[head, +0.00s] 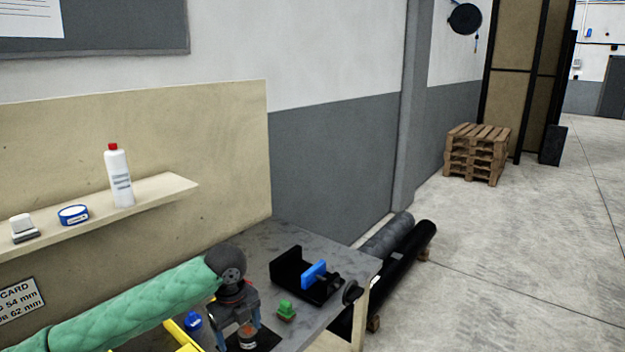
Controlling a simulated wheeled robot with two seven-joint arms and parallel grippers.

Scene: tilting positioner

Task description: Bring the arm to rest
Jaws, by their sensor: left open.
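My left arm (130,305), in a green quilted sleeve, reaches in from the left over the workbench. Its gripper (239,329) points down near the bench's front, with its fingers apart. A small cylindrical piece with an orange-brown band (247,337) shows between or just behind the fingers; I cannot tell whether they touch it. A black fixture (290,268) with a blue plate (314,273) and a dark round knob (352,292) stands on the bench, right of the gripper and apart from it. My right gripper is not in view.
A yellow bin edge (183,338) and a blue item (192,321) are left of the gripper. A shelf (150,194) holds a white bottle (118,178) and blue tape roll (73,214). Dark rolls (405,255) lie beyond the bench.

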